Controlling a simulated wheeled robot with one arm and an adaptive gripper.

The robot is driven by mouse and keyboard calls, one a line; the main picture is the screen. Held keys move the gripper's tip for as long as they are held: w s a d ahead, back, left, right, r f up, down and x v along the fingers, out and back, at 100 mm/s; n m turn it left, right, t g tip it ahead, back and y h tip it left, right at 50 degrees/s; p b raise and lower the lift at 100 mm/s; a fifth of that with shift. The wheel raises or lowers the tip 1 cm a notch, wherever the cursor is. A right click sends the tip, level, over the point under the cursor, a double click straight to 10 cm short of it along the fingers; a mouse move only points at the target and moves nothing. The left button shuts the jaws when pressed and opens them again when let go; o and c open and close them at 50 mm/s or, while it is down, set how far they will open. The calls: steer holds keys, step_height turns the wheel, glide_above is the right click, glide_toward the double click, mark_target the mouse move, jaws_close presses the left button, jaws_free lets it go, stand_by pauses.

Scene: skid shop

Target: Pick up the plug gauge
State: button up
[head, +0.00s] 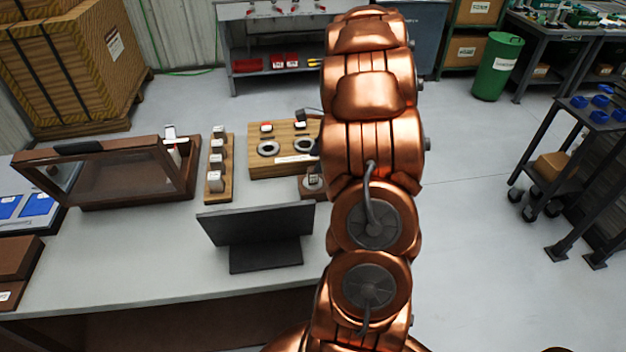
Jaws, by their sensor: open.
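I cannot pick out the plug gauge with certainty. Small gauge-like parts stand in a row on a narrow wooden rack (219,190) on the bench. To its right, a wooden board (262,166) carries grey rings and small red-topped pieces. A small brown block (309,196) with a grey round part sits at my arm's left edge, partly hidden. My copper-coloured arm covers the space to the right of these. A small dark part juts out beside the board and may belong to my gripper; the jaws themselves are hidden behind the arm.
A black monitor-like panel (258,225) stands at the bench's front. A brown case with a clear tilted lid (110,175) stands to the left, with blue-topped items (22,206) beyond it. The floor right of the bench is clear up to a dark cart (575,140).

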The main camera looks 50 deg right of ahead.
mark_target(313, 180)
steer(key=shift+p+x, duration=0.7)
steer(key=shift+x, duration=1.55)
steer(key=shift+s, duration=0.2)
jaws_close()
